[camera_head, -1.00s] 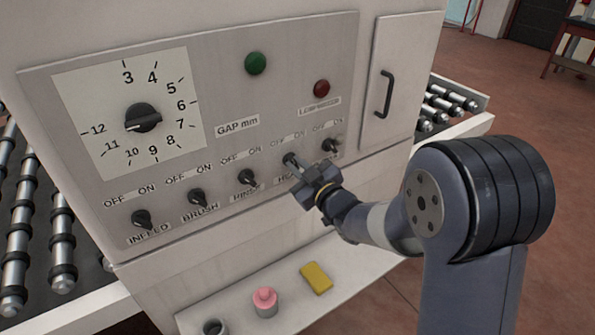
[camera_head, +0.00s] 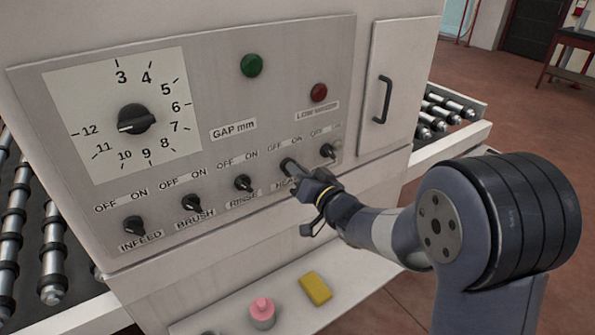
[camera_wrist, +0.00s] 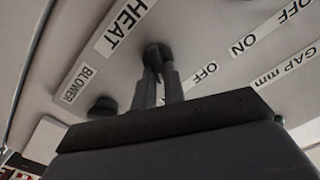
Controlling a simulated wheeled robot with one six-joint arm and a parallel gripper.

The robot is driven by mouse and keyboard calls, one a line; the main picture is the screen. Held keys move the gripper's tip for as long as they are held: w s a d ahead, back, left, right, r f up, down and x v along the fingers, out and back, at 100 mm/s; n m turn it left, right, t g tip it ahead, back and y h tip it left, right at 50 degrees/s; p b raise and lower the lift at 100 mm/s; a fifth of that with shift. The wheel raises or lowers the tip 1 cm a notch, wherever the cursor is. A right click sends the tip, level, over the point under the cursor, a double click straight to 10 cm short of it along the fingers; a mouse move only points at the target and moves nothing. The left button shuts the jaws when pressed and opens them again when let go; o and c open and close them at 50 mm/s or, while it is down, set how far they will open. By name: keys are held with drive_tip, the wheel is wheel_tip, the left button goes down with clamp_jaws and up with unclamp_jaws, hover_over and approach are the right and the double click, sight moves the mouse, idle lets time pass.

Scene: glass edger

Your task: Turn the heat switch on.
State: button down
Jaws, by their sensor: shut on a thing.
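The heat switch (camera_head: 286,163) is a dark rotary knob in the lower row of the grey control panel, with OFF and ON printed above it. My gripper (camera_head: 294,171) is at this knob and partly covers it and its HEAT label. In the wrist view, the two fingers of my gripper (camera_wrist: 157,75) are closed on the heat switch (camera_wrist: 154,52), beside the HEAT label (camera_wrist: 118,27). The fingers hide part of the knob, so I cannot tell which mark it points to.
The rinse knob (camera_head: 243,183) is left of the heat switch and the blower knob (camera_head: 328,151) is close on its right. A red button (camera_head: 319,92) and green button (camera_head: 251,65) are above. A shelf below holds a yellow block (camera_head: 316,288) and a pink-topped container (camera_head: 262,311).

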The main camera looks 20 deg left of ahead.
drive_tip(key=shift+m, duration=0.6)
drive_tip(key=c, duration=1.5)
unclamp_jaws()
drive_tip(key=shift+d, duration=0.1)
drive_tip(key=b+v, duration=0.2)
drive_tip(key=v, duration=0.8)
drive_tip(key=shift+s+d, duration=0.2)
drive_tip(key=shift+s, duration=0.1)
